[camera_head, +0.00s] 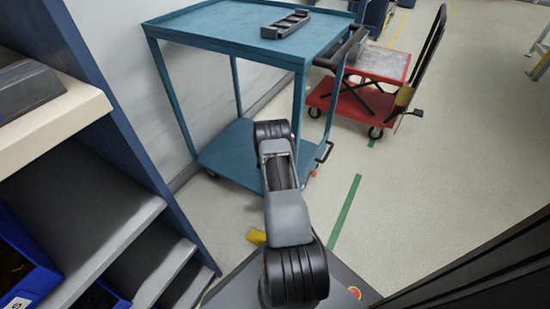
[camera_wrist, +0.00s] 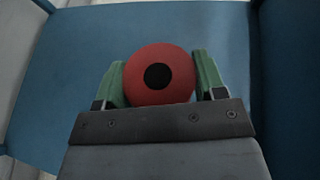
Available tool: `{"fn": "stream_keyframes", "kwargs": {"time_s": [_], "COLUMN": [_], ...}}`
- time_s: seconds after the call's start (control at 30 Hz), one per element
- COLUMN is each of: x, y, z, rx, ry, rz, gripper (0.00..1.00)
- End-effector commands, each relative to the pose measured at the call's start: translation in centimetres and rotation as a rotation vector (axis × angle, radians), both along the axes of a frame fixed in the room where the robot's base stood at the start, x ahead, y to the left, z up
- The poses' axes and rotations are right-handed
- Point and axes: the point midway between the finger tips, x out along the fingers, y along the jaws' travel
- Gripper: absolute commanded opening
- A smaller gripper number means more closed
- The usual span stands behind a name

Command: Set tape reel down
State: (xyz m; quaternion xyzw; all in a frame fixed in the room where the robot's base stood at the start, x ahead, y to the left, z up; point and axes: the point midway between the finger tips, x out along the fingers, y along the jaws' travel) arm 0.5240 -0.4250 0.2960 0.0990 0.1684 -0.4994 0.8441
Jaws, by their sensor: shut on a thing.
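The tape reel (camera_wrist: 181,76) is a red disc with a black centre in the wrist view. My gripper (camera_wrist: 159,73) has its two green fingers closed on either side of it. Behind the reel is a flat blue surface (camera_wrist: 75,60), matching the colour of the blue trolley (camera_head: 220,28) in the head view. The wrist view does not make clear how far the reel is from that surface. In the head view my arm points toward the trolley's lower shelf (camera_head: 225,158); the gripper and reel are hidden behind the arm there.
A dark slotted tray (camera_head: 286,24) lies on the trolley's top; the rest of the top is bare. A shelf unit (camera_head: 75,125) stands close on the left. A red lift cart (camera_head: 365,95) stands beyond the trolley to the right. Open floor (camera_head: 420,170) lies right.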

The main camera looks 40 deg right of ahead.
Motion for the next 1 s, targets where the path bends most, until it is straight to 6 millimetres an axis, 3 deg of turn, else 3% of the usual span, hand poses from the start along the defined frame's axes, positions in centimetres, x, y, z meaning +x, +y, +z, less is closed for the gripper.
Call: {"fn": "stream_keyframes", "kwargs": {"time_s": [0.03, 0.23, 0.43, 0.87, 0.9, 1.0], "x": [0.0, 0.1, 0.2, 0.2, 0.2, 0.2], "y": [0.0, 0.2, 0.2, 0.3, 0.3, 0.3], "z": [-1.2, -2.5, -5.1, -5.5, -5.6, -5.6], "rx": [-0.001, -0.001, -0.002, -0.001, -0.001, -0.001], "ry": [0.000, -0.001, -0.001, -0.001, -0.001, -0.001], "rz": [0.001, 0.003, 0.004, 0.004, 0.004, 0.004], "gripper": [0.36, 0.36, 0.36, 0.36, 0.66, 0.75]}}
